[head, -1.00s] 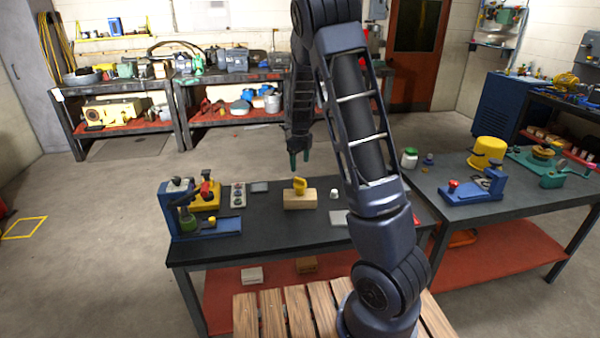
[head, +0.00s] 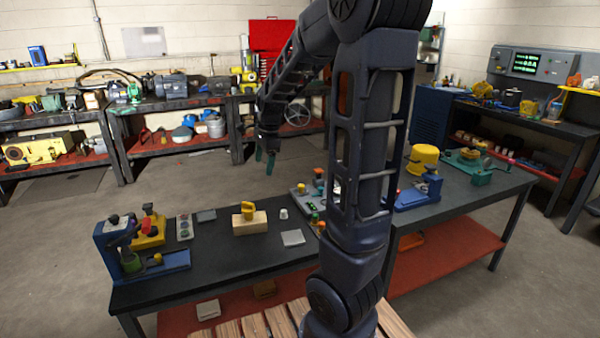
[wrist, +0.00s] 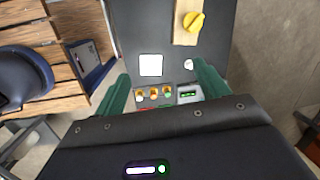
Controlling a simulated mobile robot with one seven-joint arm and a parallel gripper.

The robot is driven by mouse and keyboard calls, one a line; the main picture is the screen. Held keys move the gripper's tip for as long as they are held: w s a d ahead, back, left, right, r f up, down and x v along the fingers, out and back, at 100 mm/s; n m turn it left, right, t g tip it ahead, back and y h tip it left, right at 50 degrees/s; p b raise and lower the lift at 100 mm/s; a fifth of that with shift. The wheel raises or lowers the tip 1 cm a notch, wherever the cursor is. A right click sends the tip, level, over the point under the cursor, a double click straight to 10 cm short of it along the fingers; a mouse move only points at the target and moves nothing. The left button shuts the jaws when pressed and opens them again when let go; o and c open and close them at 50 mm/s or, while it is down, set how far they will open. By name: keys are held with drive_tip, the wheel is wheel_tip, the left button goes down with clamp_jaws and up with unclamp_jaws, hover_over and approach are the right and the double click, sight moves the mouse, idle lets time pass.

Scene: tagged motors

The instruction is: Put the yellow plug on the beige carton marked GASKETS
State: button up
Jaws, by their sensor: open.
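A yellow plug-like piece (head: 248,209) with an upright grip sits on a beige wood-coloured block (head: 242,229) on the near dark table. The wrist view shows the yellow piece (wrist: 193,22) and the block (wrist: 182,36) at the top, beyond the fingertips. I cannot read GASKETS on anything. Under the table, a pale box (head: 208,310) and a brown box (head: 265,289) lie on the red shelf; their markings are illegible. My gripper (head: 265,160) is open and empty, pointing down above the table's far side. Its green fingers (wrist: 161,70) show apart in the wrist view.
A blue fixture (head: 180,261) stands at the table's left end. A small white piece (head: 283,214) and a pale square plate (head: 292,238) lie right of the block. A device with several coloured knobs (head: 317,195) is partly behind my arm. A second table (head: 470,200) adjoins at right.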

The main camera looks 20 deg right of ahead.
drive_tip(key=s+d+r+n+t, duration=0.1)
drive_tip(key=s+r+n, duration=0.2)
drive_tip(key=s+n, duration=0.5)
drive_tip(key=s+d+r+n+t+h, duration=0.1)
drive_tip(key=s+d+r+n+t, duration=0.1)
drive_tip(key=s+n, duration=0.6)
drive_tip(key=s+r, duration=0.1)
drive_tip(key=s, duration=0.6)
drive_tip(key=shift+s+d+n+h, duration=0.2)
drive_tip(key=shift+s+n+h, duration=0.1)
